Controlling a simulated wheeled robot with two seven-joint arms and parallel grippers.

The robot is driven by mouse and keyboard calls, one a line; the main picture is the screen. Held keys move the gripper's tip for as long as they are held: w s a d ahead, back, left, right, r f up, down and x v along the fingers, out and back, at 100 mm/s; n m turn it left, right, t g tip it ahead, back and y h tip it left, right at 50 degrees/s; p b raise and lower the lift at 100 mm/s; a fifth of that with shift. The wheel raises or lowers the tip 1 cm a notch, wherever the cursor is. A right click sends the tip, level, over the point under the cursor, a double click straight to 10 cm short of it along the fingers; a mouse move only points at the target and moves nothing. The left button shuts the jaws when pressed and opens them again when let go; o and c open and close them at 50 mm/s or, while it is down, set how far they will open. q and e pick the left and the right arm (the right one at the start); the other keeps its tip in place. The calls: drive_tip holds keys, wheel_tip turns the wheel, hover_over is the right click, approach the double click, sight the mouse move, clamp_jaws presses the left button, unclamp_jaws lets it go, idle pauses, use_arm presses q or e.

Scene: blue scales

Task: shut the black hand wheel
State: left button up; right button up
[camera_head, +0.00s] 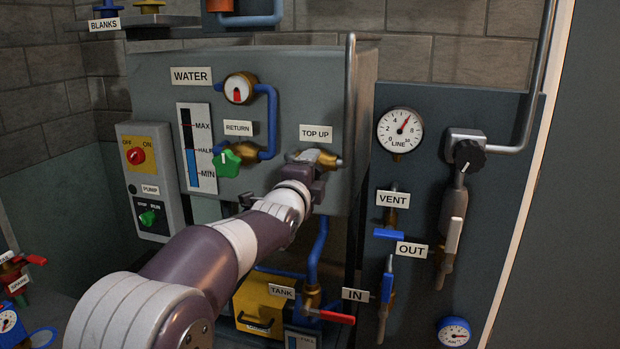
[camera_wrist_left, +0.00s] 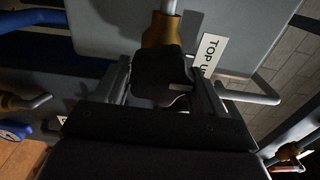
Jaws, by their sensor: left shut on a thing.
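The black hand wheel (camera_wrist_left: 158,72) sits on a brass valve (camera_wrist_left: 163,30) beside the TOP UP label (camera_wrist_left: 208,52). My left gripper (camera_wrist_left: 164,92) is shut on the wheel, with one finger on each side of it. In the head view, my left gripper (camera_head: 312,172) reaches the brass TOP UP valve (camera_head: 328,158) on the grey tank panel. The wheel is hidden there behind my gripper and wrist. My right gripper is not in view.
A green RETURN wheel (camera_head: 227,162) and blue pipe (camera_head: 272,120) are left of my gripper. A vertical metal pipe (camera_head: 350,100) stands close on the right. Farther right are the LINE gauge (camera_head: 401,130) and a black ridged knob (camera_head: 469,154). A red-handled TANK valve (camera_head: 335,317) is below.

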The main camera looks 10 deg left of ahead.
use_arm(q)
drive_tip(key=shift+f, duration=0.3)
drive_tip(key=o, duration=1)
drive_tip(key=shift+c, duration=0.2)
drive_tip(key=shift+s+d+r, duration=0.15)
drive_tip(key=shift+r, duration=0.05)
drive_tip(key=shift+s, duration=0.2)
drive_tip(key=s+b, duration=0.4)
drive_tip(key=s, duration=0.8)
drive_tip(key=shift+s+a, duration=0.15)
drive_tip(key=shift+a, duration=0.1)
